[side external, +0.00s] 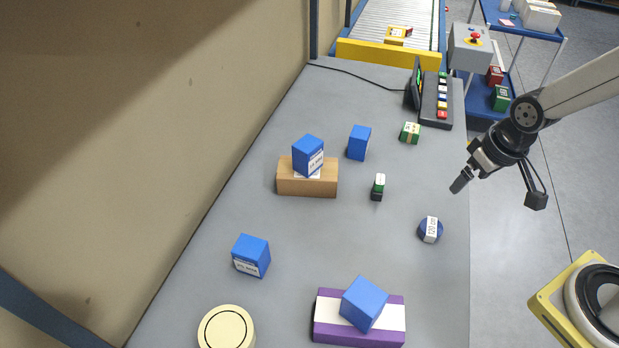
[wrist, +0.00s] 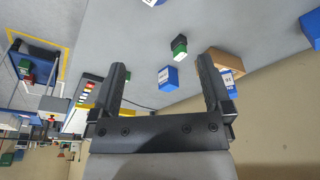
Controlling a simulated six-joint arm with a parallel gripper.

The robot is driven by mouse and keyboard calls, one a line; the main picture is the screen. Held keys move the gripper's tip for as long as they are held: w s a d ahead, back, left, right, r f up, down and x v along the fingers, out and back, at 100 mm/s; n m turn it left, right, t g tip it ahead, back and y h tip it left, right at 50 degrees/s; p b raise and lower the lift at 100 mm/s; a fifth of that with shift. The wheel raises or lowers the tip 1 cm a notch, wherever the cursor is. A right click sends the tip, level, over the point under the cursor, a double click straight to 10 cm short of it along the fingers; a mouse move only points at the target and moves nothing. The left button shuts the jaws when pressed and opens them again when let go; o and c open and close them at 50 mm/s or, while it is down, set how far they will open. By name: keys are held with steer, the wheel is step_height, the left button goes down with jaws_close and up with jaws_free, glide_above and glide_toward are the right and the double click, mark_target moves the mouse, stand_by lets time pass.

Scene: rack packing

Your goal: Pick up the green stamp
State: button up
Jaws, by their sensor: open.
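The green stamp (side external: 379,181), a small green block with a white label and a black part, stands on the grey table near its middle. In the wrist view the green and black stamp (wrist: 179,47) shows beyond the fingertips, between their lines. My gripper (side external: 460,183) is above the right edge of the table, to the right of the stamp and apart from it. In the wrist view my gripper (wrist: 162,72) has its two fingers wide apart with nothing held between them.
A blue box stands on a brown box (side external: 292,185), left of the stamp; another blue box (side external: 359,143) stands behind. A round blue item (side external: 428,232) lies front right. Table around the stamp is clear.

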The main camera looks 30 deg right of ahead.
steer(key=m+t+y, duration=0.5)
steer(key=m+y, duration=0.6)
steer(key=m, duration=1.4)
glide_toward(379, 187)
steer(key=x, duration=0.4)
steer(key=shift+w+d+f, duration=0.1)
steer(key=shift+w+f, duration=0.05)
steer(key=shift+w, duration=0.05)
steer(key=shift+w+d+f+m+t+h, duration=0.3)
steer(key=shift+w+d+m+t, duration=0.1)
steer(key=shift+d+m+t, duration=0.15)
steer(key=shift+r+x, duration=0.15)
steer(key=shift+x, duration=1.85)
steer(key=shift+r+x, duration=0.15)
steer(key=shift+x, duration=1.85)
steer(key=shift+a, duration=0.2)
